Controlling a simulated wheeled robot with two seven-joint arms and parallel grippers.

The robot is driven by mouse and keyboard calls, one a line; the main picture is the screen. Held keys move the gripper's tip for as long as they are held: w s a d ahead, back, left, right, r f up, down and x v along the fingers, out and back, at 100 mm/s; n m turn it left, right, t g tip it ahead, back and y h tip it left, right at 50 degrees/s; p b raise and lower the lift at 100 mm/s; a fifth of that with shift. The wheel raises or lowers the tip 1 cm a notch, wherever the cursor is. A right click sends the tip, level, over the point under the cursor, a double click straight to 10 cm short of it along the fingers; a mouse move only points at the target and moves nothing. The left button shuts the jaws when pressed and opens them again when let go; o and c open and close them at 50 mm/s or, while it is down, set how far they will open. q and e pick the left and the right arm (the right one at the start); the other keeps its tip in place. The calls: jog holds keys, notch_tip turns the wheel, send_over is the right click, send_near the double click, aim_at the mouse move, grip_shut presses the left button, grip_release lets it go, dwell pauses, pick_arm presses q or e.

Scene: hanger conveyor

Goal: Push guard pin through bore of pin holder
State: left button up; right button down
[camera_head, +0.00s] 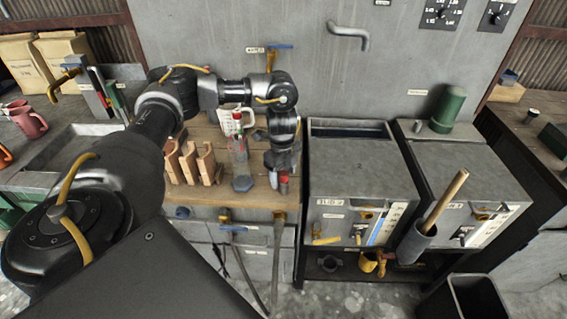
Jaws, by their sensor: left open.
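My left arm reaches in from the left and bends down over the wooden bench. My left gripper (281,184) points down near the bench's front right edge, open, with red showing at its fingers. I cannot make out anything between the fingers. I cannot pick out the guard pin or the pin holder with certainty at this size. A clear upright cylinder (239,160) with a red and green top stands on a dark base just left of the gripper. My right gripper is not in view.
A wooden rack (190,162) stands left of the cylinder, with a white jug (229,121) behind. Grey cabinets (362,190) adjoin the bench on the right. A green cylinder (449,107) stands on the far one. A wooden handle (446,200) leans up from a grey holder.

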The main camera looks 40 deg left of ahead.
aim_at(283, 172)
pick_arm(q)
notch_tip(283, 172, up, 11)
jog(key=p, duration=0.1)
jog(key=shift+a, duration=0.15)
jog(key=shift+f, duration=0.1)
dwell(0.7)
